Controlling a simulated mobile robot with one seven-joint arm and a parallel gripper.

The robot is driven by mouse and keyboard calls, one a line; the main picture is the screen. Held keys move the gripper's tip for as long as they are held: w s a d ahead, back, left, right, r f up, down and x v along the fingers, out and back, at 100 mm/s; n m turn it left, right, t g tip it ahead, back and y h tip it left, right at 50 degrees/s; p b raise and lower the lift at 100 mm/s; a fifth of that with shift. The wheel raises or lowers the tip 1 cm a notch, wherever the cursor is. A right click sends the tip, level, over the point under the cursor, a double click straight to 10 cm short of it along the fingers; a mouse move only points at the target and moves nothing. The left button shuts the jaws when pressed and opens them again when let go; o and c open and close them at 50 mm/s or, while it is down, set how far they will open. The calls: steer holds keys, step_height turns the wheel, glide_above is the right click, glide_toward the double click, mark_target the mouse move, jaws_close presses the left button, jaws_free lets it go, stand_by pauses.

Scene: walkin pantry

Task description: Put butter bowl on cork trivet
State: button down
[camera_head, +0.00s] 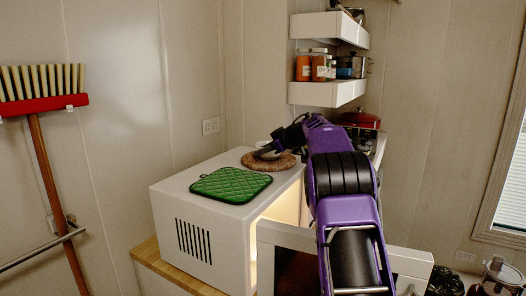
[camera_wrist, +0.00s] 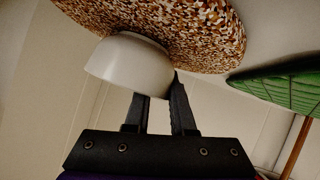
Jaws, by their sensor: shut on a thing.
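The butter bowl (camera_wrist: 130,66) is a white, smooth bowl. My gripper (camera_wrist: 160,98) is shut on it at its side. The cork trivet (camera_head: 256,162) is a round, speckled brown disc on top of the white box-shaped appliance. It fills the top of the wrist view (camera_wrist: 205,35), which looks turned over. The bowl is over the trivet, with its narrower end toward the cork; I cannot tell if they touch. In the head view my gripper (camera_head: 270,150) covers part of the bowl and trivet.
A green quilted pad (camera_head: 231,185) lies in front of the trivet on the white appliance (camera_head: 190,212). Wall shelves (camera_head: 325,93) with jars and pots are behind my arm. A red pot (camera_head: 360,119) is at the back right. A broom (camera_head: 40,105) hangs on the left wall.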

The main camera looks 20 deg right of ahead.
steer(key=c, duration=0.7)
jaws_free()
steer(key=shift+c, duration=0.2)
steer(key=v, duration=1.2)
